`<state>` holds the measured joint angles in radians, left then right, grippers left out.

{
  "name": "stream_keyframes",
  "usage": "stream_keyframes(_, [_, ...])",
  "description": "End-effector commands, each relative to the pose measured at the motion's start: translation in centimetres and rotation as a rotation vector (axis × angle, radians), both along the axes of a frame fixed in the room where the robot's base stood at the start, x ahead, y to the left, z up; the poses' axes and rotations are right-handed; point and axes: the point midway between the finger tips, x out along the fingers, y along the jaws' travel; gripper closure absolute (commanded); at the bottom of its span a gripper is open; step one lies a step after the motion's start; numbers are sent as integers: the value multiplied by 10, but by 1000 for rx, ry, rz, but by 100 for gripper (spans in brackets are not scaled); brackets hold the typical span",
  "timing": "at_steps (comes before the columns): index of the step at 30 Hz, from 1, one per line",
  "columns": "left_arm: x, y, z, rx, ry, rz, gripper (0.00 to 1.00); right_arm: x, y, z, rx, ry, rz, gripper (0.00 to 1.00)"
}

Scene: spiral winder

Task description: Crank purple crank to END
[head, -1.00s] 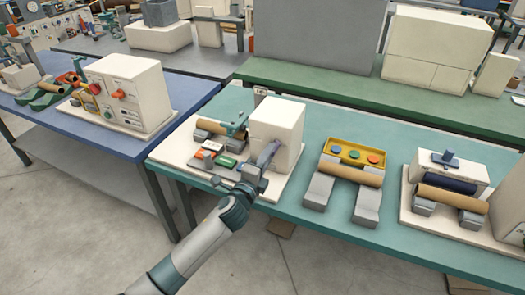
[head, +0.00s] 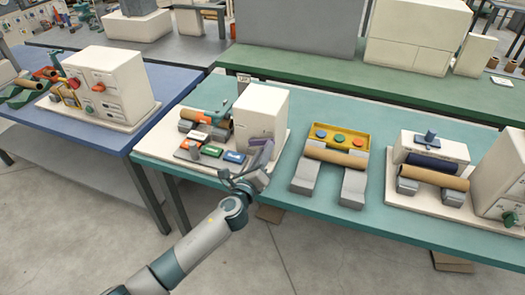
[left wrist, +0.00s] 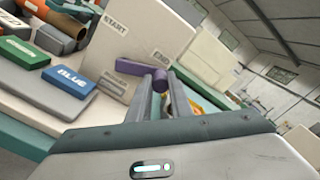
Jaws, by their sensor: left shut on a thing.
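The purple crank (head: 263,154) is on the front of the white winder box (head: 259,108) at the left of the teal table. In the left wrist view its flat purple arm (left wrist: 127,69) runs right to a round knob, just below the END label (left wrist: 160,56). The START label (left wrist: 115,25) is higher up on the same panel. My left gripper (left wrist: 162,82) is shut on the crank's knob, one finger on each side. In the head view my left gripper (head: 250,178) is in front of the box, partly hiding the crank's lower end. My right gripper is not in view.
Colour blocks, including a blue one (head: 234,157) and a green one (head: 212,151), lie on the board left of the box. A brown roller (head: 335,158) on grey supports stands to the right. Open floor lies in front of the table.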

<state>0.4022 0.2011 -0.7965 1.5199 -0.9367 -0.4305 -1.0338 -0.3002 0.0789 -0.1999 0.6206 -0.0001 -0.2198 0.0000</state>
Motion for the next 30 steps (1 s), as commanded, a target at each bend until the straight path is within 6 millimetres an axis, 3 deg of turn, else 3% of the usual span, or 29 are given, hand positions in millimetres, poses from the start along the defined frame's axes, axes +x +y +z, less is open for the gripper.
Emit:
stream_keyframes(12, [-1, -1, -2, 10, -1, -1, 100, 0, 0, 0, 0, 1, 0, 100])
stream_keyframes(13, [-1, -1, -2, 9, -1, -1, 79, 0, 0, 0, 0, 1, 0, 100])
stream_keyframes(15, [-1, -1, -2, 9, -1, -1, 62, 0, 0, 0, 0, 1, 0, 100])
stream_keyframes(30, [-7, 2, -1, 8, -3, 0, 62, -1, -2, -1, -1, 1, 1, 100])
